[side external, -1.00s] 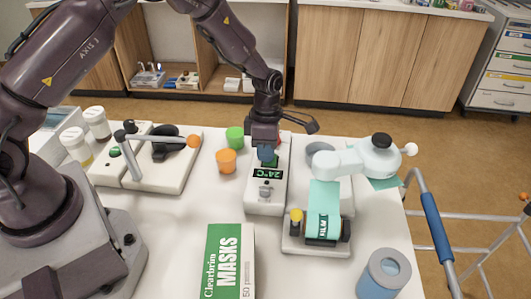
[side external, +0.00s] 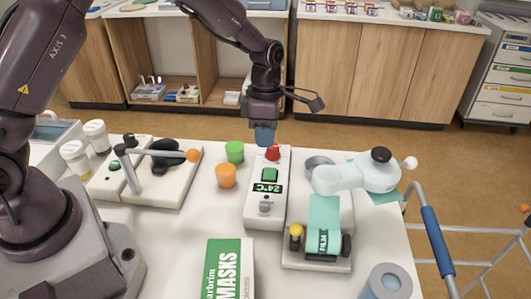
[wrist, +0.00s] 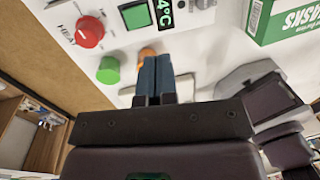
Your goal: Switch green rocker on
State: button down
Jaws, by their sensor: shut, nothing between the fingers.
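The green rocker (side external: 270,175) is a square switch on a white control panel (side external: 254,212), between a red knob (side external: 272,153) and the lit display (side external: 268,188) reading 24°C. The wrist view shows the rocker (wrist: 137,15) near the top edge, beside the red knob (wrist: 90,32) marked HEAT. I cannot tell which way the rocker is tipped. My gripper (side external: 264,143) has blue fingers, shut and empty. It hangs above the panel's far end, behind the red knob, apart from the rocker. The wrist view shows its fingers (wrist: 155,65) together.
A green cup (side external: 235,152) and an orange cup (side external: 226,176) stand left of the panel. A device with a white arm and teal film (side external: 323,215) stands close on the right. A masks box (side external: 230,270) is in front. A lever device (side external: 150,180) sits at left.

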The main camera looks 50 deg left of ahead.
jog(key=shift+s+d+r, duration=0.15)
jog(key=shift+s+r, duration=0.05)
jog(key=shift+r, duration=1)
jog(key=shift+s+d+r, duration=0.15)
jog(key=shift+r, duration=1)
jog(key=s+a+r+m+t, duration=0.1)
jog(key=s+r+m+t, duration=0.2)
jog(key=s+r+m, duration=0.4)
jog(key=s+a+r+m+t+y, duration=0.1)
jog(key=s+a+r+m+t, duration=0.1)
jog(key=s+r+m, duration=0.6)
jog(key=s+m+t, duration=0.1)
jog(key=s+m, duration=0.6)
jog(key=m, duration=0.5)
jog(key=shift+a+r+t, duration=0.25)
jog(key=shift+r+t, duration=0.05)
jog(key=shift+t, duration=0.1)
jog(key=shift+s, duration=0.1)
